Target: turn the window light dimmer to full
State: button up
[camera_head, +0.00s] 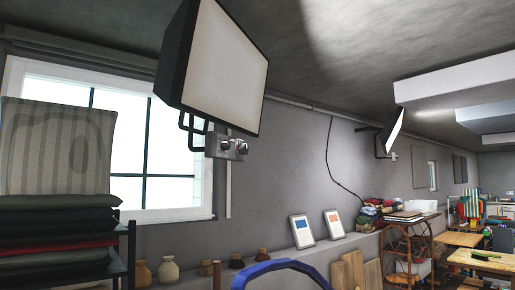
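A large square light panel (225,70) with a black housing hangs from the wall beside the window (130,150), tilted downward. Its front face is pale. Just below it, a small grey control box (232,155) is fixed to the wall and carries two dark round knobs, a left one (222,144) and a right one (241,146). Their markings and settings are too small to read. I cannot tell which knob is the dimmer for the window light. My gripper is not in view.
A dark rack with folded fabrics and a striped cushion (57,148) stands at left. Small pots (168,270) and two framed cards line a low ledge (330,247). A blue curved bar (280,265) crosses the bottom. A second light panel (393,127) hangs farther right.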

aim_at(224, 146)
jog(key=z, duration=0.7)
jog(key=i, duration=1.05)
jog(key=u, duration=0.25)
